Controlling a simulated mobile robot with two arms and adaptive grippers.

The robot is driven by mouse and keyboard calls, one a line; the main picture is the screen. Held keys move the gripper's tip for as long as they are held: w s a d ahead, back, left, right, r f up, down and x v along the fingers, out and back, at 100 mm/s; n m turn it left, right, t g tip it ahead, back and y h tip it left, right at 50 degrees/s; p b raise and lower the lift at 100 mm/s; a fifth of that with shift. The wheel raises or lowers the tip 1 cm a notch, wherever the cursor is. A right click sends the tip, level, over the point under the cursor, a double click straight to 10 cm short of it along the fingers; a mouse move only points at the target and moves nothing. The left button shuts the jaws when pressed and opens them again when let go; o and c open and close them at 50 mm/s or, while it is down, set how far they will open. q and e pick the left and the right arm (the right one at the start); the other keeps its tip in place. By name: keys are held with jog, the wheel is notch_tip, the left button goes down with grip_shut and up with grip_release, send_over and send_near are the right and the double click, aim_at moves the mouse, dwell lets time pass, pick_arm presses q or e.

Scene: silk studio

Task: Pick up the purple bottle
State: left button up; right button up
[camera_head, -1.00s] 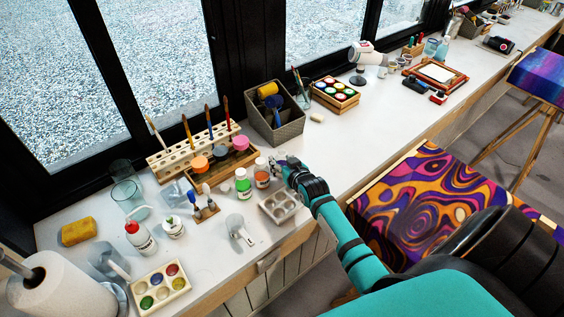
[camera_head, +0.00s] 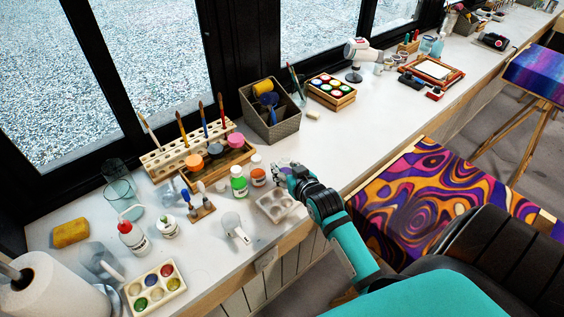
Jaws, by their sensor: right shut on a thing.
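The purple bottle (camera_head: 286,170) is at the fingers of my right gripper (camera_head: 279,173), to the right of the orange bottle. Only a small purple patch of it shows, and the fingers and wrist hide the rest. My right gripper is shut on it, low over the white counter, with its arm coming in from the lower right. I cannot tell whether the bottle is clear of the counter. My left gripper is not in view.
A green bottle (camera_head: 239,182) and an orange bottle (camera_head: 258,177) stand close on the left. A white palette (camera_head: 275,207) lies just in front. A grey basket (camera_head: 284,128) stands behind. The counter to the right of the gripper is clear.

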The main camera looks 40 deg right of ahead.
jog(key=shift+s+a+r+b, duration=0.2)
jog(key=shift+s+a, duration=0.25)
jog(key=shift+s, duration=0.75)
jog(key=shift+s+a+r+b, duration=0.1)
jog(key=shift+s+a+b, duration=0.25)
jog(key=shift+s, duration=0.9)
jog(key=shift+s+a+r+b, duration=0.15)
jog(key=shift+s+a, duration=0.35)
jog(key=shift+s, duration=0.7)
